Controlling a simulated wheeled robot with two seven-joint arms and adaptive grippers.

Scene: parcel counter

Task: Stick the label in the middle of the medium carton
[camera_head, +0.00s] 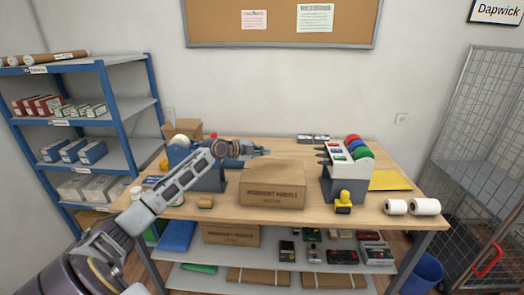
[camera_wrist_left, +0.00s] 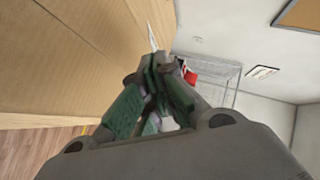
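The medium carton (camera_head: 272,186) is a closed brown box with dark print on its front, standing in the middle of the counter in the head view. My left gripper (camera_head: 262,151) is at the carton's far left, near its back top edge as seen there. In the left wrist view, the green-padded fingers (camera_wrist_left: 154,62) are closed together, and a thin white sliver, seemingly the label (camera_wrist_left: 152,36), sticks out from their tips. The label is seen nearly edge-on. A broad tan surface lies close beside the fingers. My right gripper is not in view.
A blue-grey tape dispenser (camera_head: 207,178) stands left of the carton. The counter (camera_head: 310,222) is clear in front of the carton.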

